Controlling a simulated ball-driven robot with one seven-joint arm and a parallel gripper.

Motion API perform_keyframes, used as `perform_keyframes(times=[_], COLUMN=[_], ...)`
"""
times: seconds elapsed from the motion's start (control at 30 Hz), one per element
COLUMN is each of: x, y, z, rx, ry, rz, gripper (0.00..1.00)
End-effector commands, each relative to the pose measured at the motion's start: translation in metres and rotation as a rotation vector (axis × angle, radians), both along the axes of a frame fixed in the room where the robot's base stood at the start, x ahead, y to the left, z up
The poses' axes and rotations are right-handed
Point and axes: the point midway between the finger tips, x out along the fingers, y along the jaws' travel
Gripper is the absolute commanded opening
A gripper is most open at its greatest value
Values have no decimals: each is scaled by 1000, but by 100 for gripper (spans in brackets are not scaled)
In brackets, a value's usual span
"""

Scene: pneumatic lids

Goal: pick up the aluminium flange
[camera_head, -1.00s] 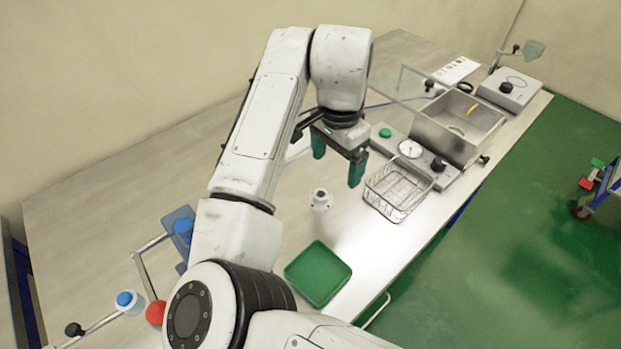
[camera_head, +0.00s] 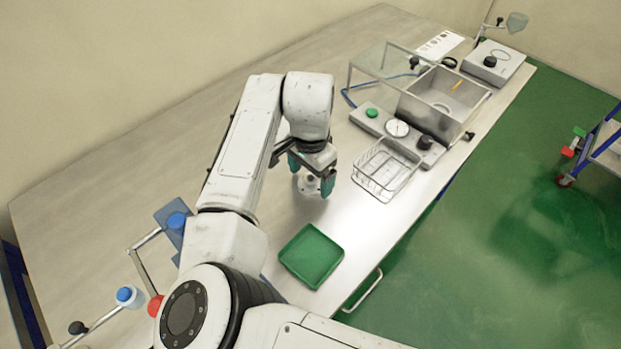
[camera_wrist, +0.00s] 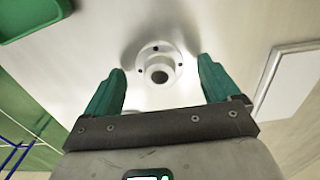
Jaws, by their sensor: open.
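The aluminium flange (camera_head: 309,186) is a small pale round piece with a raised hub, standing on the bench top. In the wrist view the flange (camera_wrist: 158,66) shows its bolt holes and dark bore, lying between and just beyond my fingertips. My gripper (camera_head: 311,183) is open above the flange, with its green fingers on either side of it. In the wrist view my gripper (camera_wrist: 161,82) has nothing between its fingers but the view of the flange. Contact with the flange does not show.
A green tray (camera_head: 311,256) lies in front of the flange. A wire basket (camera_head: 384,169) stands to the right, beside a metal tank (camera_head: 443,104) with a clear lid (camera_head: 384,68). Blue and red knobbed levers (camera_head: 130,297) are at lower left. Bare bench lies left of my arm.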

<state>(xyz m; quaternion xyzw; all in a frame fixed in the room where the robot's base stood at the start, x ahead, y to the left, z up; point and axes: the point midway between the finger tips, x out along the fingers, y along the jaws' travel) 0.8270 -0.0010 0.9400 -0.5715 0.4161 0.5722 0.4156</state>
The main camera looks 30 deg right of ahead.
Motion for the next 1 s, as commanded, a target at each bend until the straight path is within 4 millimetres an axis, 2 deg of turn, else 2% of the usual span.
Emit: perform_keyframes(times=[0.3,1.0], x=[0,0], y=[0,0], z=[-7,-6], rx=[1,0], ry=[0,0], rz=[0,0], gripper=[89,22])
